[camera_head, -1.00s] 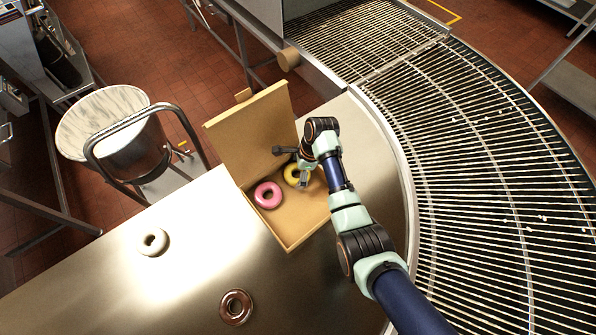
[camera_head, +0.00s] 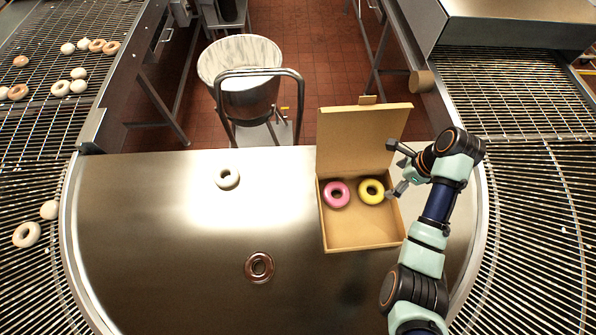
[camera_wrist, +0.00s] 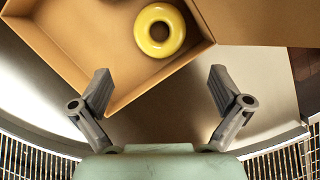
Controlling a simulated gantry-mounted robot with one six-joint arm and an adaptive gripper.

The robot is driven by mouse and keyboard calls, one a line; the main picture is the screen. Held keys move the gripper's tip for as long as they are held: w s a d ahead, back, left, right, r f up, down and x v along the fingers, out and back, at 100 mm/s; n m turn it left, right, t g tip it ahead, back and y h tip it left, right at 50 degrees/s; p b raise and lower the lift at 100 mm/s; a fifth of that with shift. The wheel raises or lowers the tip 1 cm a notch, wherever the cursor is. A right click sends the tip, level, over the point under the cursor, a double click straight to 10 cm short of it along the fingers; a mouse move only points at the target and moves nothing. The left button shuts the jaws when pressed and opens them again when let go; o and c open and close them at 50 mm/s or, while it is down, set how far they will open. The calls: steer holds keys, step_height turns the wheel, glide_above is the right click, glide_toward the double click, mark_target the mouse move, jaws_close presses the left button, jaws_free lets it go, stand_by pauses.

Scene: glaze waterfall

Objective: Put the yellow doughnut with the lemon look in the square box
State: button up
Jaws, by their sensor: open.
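The yellow doughnut (camera_head: 371,191) lies flat inside the open square box (camera_head: 346,241), in its back right part. A pink doughnut (camera_head: 337,194) lies to its left in the same box. In the wrist view the yellow doughnut (camera_wrist: 160,30) lies beyond my fingertips, near the box wall (camera_wrist: 172,68), with nothing around it. My gripper (camera_head: 396,168) is at the right side of the box, apart from the doughnut. Its fingers stand wide open and empty in the wrist view (camera_wrist: 160,84).
The box lid (camera_head: 362,138) stands raised at the back. A white doughnut (camera_head: 227,178) and a brown doughnut (camera_head: 259,267) lie on the steel table (camera_head: 160,250). Wire conveyors (camera_head: 540,220) curve along both sides. The front of the box is empty.

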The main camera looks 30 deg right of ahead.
steer(key=w+a+r+n+t+h, duration=0.1)
steer(key=w+a+r+n+t, duration=0.15)
steer(key=w+a+n, duration=0.55)
steer(key=w+a+r+n+t+h, duration=0.1)
steer(key=w+a+r+n+h, duration=0.15)
steer(key=w+a+n, duration=0.55)
steer(key=s+a+r+n+t, duration=0.1)
steer(key=a+r+n, duration=0.3)
steer(key=a, duration=0.4)
steer(key=s+a+r+n+t+y, duration=0.1)
steer(key=s+a+r+n+t, duration=0.1)
steer(key=a+r+n, duration=0.3)
steer(key=s+a+r+n+t+y, duration=0.1)
steer(key=a+r+n, duration=0.4)
steer(key=a, duration=0.8)
steer(key=s+t, duration=0.1)
steer(key=t, duration=0.1)
steer(key=shift+s+r+n+t, duration=0.15)
steer(key=shift+s+n+t, duration=0.1)
steer(key=shift+n+t, duration=0.15)
steer(key=shift+a, duration=0.15)
